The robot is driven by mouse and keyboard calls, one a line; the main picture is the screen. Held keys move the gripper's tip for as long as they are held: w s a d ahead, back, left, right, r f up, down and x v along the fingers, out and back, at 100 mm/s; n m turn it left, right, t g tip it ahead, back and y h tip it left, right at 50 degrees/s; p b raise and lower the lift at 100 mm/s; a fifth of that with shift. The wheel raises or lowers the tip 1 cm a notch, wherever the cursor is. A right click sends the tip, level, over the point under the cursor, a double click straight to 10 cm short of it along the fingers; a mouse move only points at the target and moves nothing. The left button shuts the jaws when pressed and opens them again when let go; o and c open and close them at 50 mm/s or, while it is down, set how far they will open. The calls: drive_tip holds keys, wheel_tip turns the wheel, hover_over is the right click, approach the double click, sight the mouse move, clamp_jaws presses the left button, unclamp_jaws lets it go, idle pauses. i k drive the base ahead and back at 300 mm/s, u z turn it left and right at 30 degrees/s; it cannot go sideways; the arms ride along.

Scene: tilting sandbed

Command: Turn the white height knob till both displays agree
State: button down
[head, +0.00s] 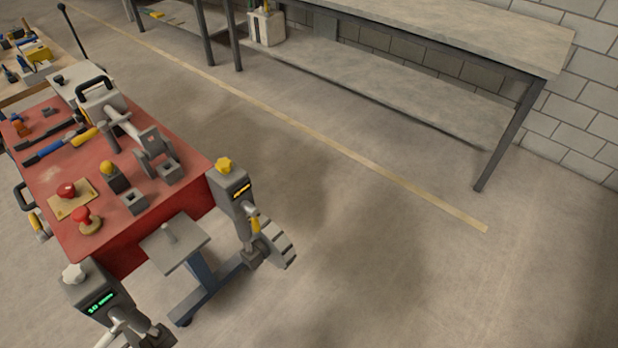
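The white height knob (73,272) sits on top of a dark grey post (88,290) at the lower left. A display with green characters (100,303) is on that post's face. A second grey post (231,187) stands to the right, topped by a yellow knob (223,165). Its display (242,190) shows amber characters. Both readings are too small to read surely, so I cannot tell whether they agree. The lower part of the white-knob post is cut off by the bottom edge. I cannot make out my gripper in this view.
A red-topped bench (190,180) with tools, red buttons and a machine with a black handle (95,85) stands behind the posts. A small grey plate (175,240) on a blue stand is between the posts. Open floor (380,270) lies right, before a long grey table (450,35).

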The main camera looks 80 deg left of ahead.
sight(75, 273)
drive_tip(key=i, duration=0.1)
drive_tip(key=u, duration=2.8)
drive_tip(key=k, duration=1.1)
drive_tip(key=u, duration=1.85)
drive_tip(key=i, duration=0.5)
drive_tip(key=z, duration=0.05)
